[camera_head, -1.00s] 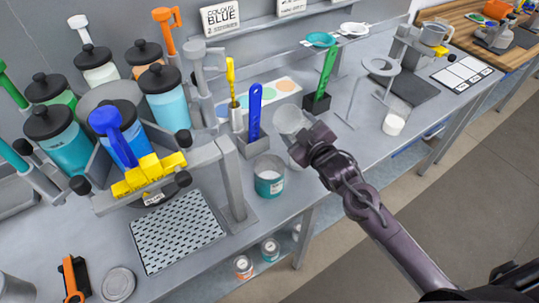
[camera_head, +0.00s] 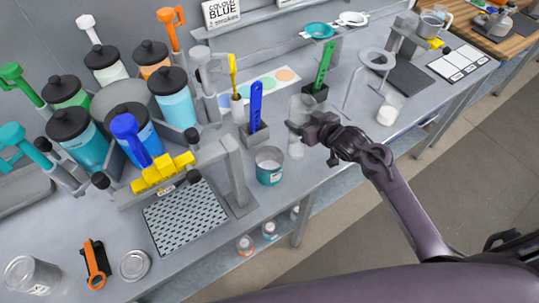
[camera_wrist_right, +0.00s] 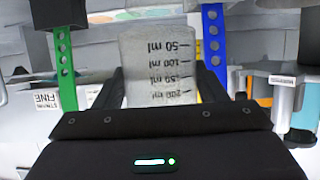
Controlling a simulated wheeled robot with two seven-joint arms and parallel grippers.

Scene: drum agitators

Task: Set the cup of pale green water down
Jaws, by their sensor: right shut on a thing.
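A clear, greyish measuring cup (camera_head: 302,105) is in my right gripper (camera_head: 306,132), over the bench near its front edge. The wrist view shows the cup (camera_wrist_right: 158,65) between the two fingers, with its ml marks upside down in that picture. I cannot make out pale green water in it. A pale shape (camera_head: 296,147) shows just below the fingers; I cannot tell whether it is the cup's lower part or another thing. Whether the cup touches the bench is unclear. My left gripper is not in view.
A teal-labelled tin (camera_head: 270,167) stands left of the cup. A blue paddle (camera_head: 255,105) and a green paddle (camera_head: 325,65) stand in holders behind. A white cup (camera_head: 388,113) and a ring stand (camera_head: 376,62) are to the right.

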